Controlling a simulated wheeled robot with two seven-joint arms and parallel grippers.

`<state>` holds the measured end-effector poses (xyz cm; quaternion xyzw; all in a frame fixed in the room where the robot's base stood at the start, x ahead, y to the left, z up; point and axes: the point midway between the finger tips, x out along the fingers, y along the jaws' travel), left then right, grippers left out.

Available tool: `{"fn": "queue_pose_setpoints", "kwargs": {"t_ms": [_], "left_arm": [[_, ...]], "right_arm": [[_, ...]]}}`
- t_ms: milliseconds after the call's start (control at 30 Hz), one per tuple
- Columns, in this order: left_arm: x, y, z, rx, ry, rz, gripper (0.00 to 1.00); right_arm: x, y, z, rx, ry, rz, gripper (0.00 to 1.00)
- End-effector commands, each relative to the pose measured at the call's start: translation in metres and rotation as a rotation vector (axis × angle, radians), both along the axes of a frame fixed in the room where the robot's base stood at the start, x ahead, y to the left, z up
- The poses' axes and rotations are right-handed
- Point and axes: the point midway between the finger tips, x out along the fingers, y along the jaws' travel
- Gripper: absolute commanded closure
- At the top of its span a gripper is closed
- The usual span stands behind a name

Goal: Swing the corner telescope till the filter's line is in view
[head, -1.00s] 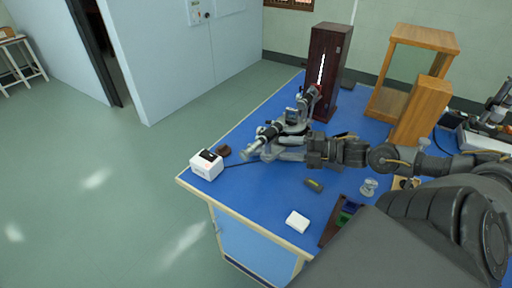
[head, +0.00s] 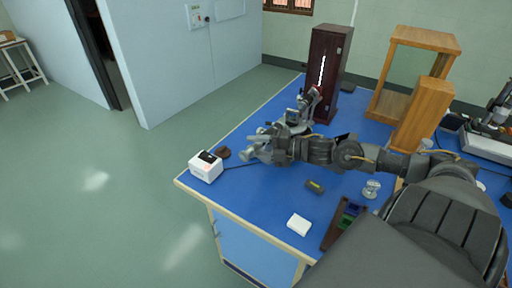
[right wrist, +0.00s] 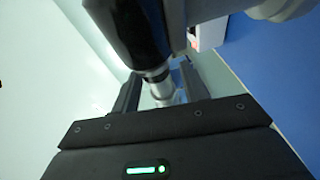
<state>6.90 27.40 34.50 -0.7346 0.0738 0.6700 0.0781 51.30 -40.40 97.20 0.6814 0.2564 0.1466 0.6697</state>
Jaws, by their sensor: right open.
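The spectrometer (head: 297,117) stands on the blue bench, grey with several arms, in front of a tall dark lamp housing (head: 333,55) with a bright slit. Its telescope tube is mostly hidden behind my right gripper (head: 256,150) in the head view. In the right wrist view a black and silver telescope tube (right wrist: 155,72) runs between the two open fingers of my right gripper (right wrist: 163,88); I cannot tell whether they touch it. A dark rack (head: 332,236) holds green and blue filters near the front edge. My left gripper is not in view.
A white box (head: 206,171) with a dark top and a brown lump (head: 222,153) sit at the bench's left corner. A white block (head: 298,224), a small dark device (head: 315,186) and a glass piece (head: 372,188) lie in front. Wooden frames (head: 423,105) stand at back right.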

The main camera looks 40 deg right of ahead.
Motion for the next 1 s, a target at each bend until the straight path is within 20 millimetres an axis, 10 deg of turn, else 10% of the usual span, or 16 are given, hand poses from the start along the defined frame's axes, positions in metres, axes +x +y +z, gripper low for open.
{"fn": "queue_pose_setpoints", "kwargs": {"t_ms": [367,733,1000], "left_arm": [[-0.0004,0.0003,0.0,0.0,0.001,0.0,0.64],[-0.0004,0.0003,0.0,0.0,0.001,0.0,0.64],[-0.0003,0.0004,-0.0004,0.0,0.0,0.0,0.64]], "right_arm": [[0.0025,0.0021,-0.0007,0.0,0.001,0.001,0.56],[0.0024,0.0021,-0.0006,0.0,0.001,0.001,1.0],[0.0102,0.0034,0.0002,0.003,-0.003,-0.033,1.0]]}}
